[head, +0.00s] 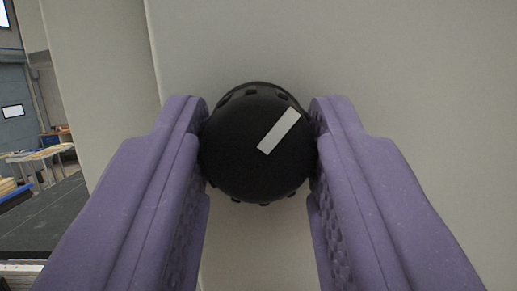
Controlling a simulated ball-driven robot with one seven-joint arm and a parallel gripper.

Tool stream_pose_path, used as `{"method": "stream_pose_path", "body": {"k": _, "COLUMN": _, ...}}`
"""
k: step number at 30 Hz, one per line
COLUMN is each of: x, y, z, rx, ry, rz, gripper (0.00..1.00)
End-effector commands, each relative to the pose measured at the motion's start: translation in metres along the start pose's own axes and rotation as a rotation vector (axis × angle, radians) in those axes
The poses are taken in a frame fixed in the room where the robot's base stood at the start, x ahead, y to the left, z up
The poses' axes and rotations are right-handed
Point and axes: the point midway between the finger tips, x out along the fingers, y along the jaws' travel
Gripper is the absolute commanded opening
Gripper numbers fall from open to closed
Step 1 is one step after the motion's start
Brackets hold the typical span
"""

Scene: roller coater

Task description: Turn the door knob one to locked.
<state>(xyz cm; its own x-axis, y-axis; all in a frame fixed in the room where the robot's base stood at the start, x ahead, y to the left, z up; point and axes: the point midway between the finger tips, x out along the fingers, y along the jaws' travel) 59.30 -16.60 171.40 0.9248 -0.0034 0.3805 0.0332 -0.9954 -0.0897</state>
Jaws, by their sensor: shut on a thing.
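The black round door knob (240,165) sits on a pale panel in the middle of the head view. Its white marker bar (279,130) points to the upper right. My gripper (258,150) has one purple finger on the knob's left side and one on its right side. Both fingertips touch the knob's rim, and the gripper is shut on it. The knob's base is mostly hidden behind its cap, and no label for locked shows.
The pale panel (400,60) fills most of the view, with a vertical edge at the left. Farther off at the left are a dark flat surface (50,215), a table (40,155) and a grey-blue wall.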

Motion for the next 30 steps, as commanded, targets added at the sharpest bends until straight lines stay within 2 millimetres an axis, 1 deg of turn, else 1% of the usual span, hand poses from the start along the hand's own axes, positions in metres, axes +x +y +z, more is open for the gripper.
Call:
{"method": "stream_pose_path", "body": {"k": 8, "x": -0.0014, "y": 0.0010, "z": 0.0030, "rx": -0.116, "ry": 0.005, "rz": -0.049, "gripper": 0.05}}
{"method": "stream_pose_path", "body": {"k": 21, "x": -0.0003, "y": 0.0030, "z": 0.0013, "rx": -0.453, "ry": 0.002, "rz": -0.188, "gripper": 0.05}}
{"method": "stream_pose_path", "body": {"k": 30, "x": 0.0005, "y": 0.0040, "z": -0.0007, "rx": -0.630, "ry": 0.001, "rz": -0.261, "gripper": 0.05}}
